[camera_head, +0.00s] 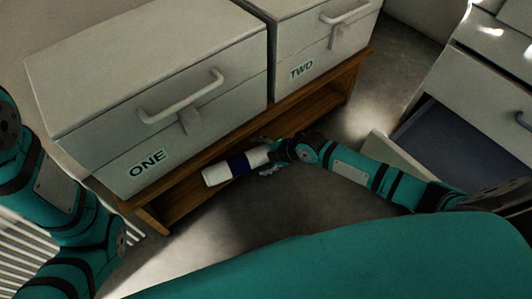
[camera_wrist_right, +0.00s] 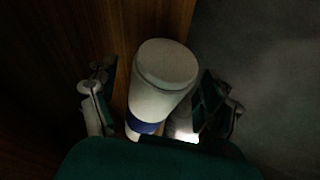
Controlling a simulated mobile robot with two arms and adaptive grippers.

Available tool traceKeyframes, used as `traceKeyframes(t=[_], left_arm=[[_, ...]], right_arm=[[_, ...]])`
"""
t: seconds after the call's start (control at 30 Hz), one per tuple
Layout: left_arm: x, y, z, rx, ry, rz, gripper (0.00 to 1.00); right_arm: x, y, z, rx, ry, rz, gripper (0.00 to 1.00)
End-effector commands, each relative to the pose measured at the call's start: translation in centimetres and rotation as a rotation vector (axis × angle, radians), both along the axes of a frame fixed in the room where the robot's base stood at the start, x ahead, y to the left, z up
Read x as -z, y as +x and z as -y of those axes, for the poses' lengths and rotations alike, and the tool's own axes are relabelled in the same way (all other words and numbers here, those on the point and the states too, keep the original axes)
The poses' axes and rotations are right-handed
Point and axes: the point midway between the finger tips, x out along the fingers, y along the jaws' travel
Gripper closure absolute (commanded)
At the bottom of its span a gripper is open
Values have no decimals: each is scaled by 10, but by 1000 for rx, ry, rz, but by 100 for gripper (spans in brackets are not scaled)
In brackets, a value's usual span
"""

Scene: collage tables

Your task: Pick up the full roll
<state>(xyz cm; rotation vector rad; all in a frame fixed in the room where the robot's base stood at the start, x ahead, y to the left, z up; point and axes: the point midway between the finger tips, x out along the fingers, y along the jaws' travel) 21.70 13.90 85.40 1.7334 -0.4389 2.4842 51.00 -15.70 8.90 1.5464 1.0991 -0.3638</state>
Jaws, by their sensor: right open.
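The roll (camera_head: 222,171) is a white cylinder with a dark blue band.
The box labelled ONE (camera_head: 150,88) and the box labelled TWO (camera_head: 310,45) stand on a wooden stand (camera_head: 190,190) with an open lower shelf. An open drawer (camera_head: 430,135) juts out at the right.

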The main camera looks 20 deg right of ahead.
Motion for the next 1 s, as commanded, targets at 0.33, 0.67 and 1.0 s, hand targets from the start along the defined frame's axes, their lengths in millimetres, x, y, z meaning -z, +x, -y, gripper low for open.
traceKeyframes(t=[0.33,0.67,1.0], left_arm=[[0,-1,0,0,2,5,79],[0,-2,0,0,2,6,79],[0,-2,1,0,2,6,79]], right_arm=[[-41,-30,27,-2,-6,1,18],[-81,-58,50,0,-2,0,18],[-87,-62,53,0,0,-1,18]])
